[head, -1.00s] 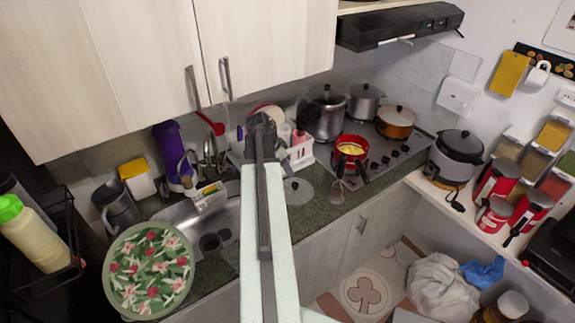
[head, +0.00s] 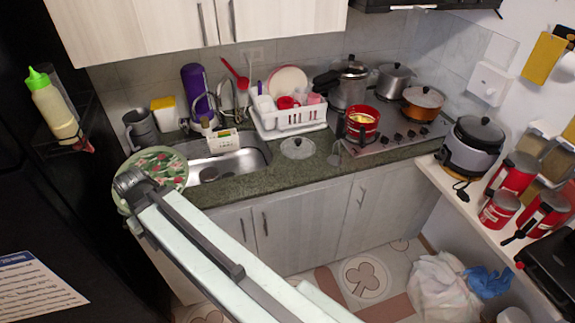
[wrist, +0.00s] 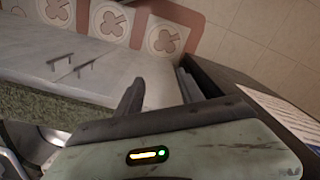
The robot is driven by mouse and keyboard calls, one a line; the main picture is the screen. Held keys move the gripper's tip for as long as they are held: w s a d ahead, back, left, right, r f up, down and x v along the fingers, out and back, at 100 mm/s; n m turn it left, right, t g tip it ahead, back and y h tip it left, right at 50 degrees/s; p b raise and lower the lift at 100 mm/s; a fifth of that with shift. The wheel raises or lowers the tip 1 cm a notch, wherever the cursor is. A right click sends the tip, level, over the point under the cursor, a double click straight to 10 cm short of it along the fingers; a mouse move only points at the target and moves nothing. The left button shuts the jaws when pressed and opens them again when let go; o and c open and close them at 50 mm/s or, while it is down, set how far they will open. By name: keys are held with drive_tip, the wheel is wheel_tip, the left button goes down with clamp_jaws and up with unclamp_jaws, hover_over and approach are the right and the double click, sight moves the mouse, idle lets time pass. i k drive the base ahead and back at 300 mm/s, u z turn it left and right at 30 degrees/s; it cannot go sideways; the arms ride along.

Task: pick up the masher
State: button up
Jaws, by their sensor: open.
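I cannot make out the masher for certain. A thin grey utensil (head: 336,153) at the counter's front edge, beside the red pot, may be it; it is too small to tell. My gripper is at the far end of my arm in the head view, in front of the floral plate; its fingers are hard to make out there. In the wrist view my gripper (wrist: 158,88) has its two dark fingers apart with nothing between them. Beyond them are cabinet fronts and the patterned floor.
The counter (head: 262,185) holds a sink (head: 226,166), a floral plate (head: 160,166), a white dish rack (head: 290,120), a glass lid (head: 298,147) and a red pot (head: 361,120). A dark refrigerator-like block (head: 40,200) stands left.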

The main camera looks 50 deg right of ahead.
sight(334, 161)
drive_tip(key=z, duration=3.8)
drive_tip(key=k, duration=1.8)
drive_tip(key=u, duration=1.1)
drive_tip(key=i, duration=1.7)
drive_tip(key=z, duration=0.05)
